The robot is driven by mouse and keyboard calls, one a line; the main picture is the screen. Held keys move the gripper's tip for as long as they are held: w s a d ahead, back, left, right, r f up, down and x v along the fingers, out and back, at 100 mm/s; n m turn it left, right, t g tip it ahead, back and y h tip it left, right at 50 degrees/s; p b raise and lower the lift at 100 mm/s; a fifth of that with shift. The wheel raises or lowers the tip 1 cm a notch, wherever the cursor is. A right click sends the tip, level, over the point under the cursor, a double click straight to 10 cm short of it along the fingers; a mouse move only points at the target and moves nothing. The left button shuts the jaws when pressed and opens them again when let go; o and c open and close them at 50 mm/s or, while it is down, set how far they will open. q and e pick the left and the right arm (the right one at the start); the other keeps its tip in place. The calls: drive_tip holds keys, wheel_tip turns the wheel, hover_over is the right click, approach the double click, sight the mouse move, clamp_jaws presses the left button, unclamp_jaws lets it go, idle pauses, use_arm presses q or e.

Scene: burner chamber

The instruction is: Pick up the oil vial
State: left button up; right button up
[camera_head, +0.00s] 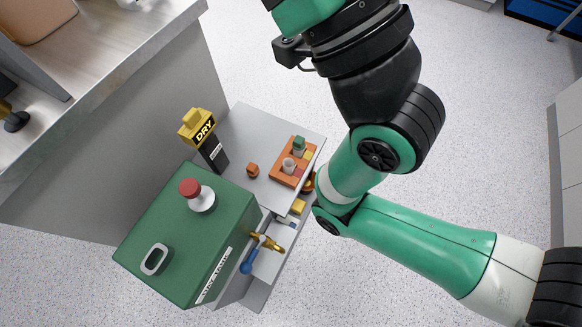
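An orange rack (283,178) stands on the grey shelf top. It holds a green-topped piece (299,146) and a pale grey-white piece (288,166), both upright. A small orange-brown piece (253,170) stands apart on the shelf, left of the rack. I cannot tell which of these small pieces is the oil vial; no label on them is readable. My green and black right arm comes in from the right, bends near the shelf's right side and runs out past the top edge. Its gripper is outside the picture. My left arm and gripper do not show.
A black and yellow DRY container (209,148) stands behind a green box (180,246) with a red knob (190,187). Brass (266,242) and blue-handled (247,264) fittings stick out beside the box. A grey counter (95,85) is upper left. Bare shelf (246,127) surrounds the rack's left side.

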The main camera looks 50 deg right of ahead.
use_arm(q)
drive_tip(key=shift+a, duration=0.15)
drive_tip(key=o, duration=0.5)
